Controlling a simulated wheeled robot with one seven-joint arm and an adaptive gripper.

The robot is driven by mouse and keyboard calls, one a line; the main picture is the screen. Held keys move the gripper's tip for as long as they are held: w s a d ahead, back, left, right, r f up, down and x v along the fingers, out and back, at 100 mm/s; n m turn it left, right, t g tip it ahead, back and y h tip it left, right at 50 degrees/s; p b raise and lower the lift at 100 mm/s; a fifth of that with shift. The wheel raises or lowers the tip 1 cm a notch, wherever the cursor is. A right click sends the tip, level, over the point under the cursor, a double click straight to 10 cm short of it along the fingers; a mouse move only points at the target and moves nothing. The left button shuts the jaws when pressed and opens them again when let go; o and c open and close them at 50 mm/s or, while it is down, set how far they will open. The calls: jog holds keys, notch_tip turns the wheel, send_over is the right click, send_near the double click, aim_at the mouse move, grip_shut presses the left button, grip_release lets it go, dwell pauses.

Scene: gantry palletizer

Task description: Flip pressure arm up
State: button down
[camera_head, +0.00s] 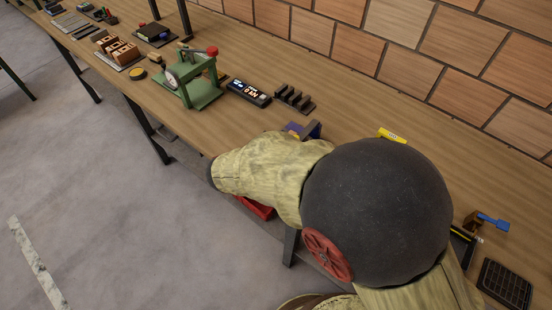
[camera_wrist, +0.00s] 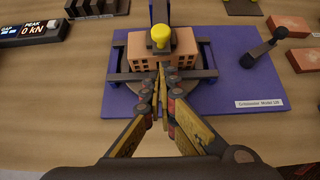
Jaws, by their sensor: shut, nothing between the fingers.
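A blue-purple base plate (camera_wrist: 240,100) with a white label lies on the wooden bench in the wrist view. On it a tan brick with holes (camera_wrist: 190,48) sits in a dark round fixture between side brackets. A dark arm with a yellow knob (camera_wrist: 161,37) reaches over the brick from the far side; it appears to be the pressure arm, lowered across the brick. My gripper (camera_wrist: 161,72) is shut and empty, its fingertips just on the near side of the brick, below the knob. Whether the fingertips touch the arm or brick is unclear. In the head view my arm hides most of this device (camera_head: 315,129).
A dark lever with ball ends (camera_wrist: 262,48) stands on the plate's right side. Reddish blocks (camera_wrist: 290,25) lie farther right. A display box (camera_wrist: 32,30) and a black rack (camera_wrist: 97,7) are at far left. A green press (camera_head: 197,88) stands farther along the bench beside the brick wall.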

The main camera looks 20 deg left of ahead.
jog(key=shift+x, duration=1.2)
jog(key=shift+r, duration=0.15)
jog(key=shift+r+p, duration=0.45)
jog(key=shift+p, duration=0.55)
jog(key=shift+r+g+p, duration=0.15)
jog(key=shift+g+p, duration=0.15)
jog(key=shift+p, duration=0.2)
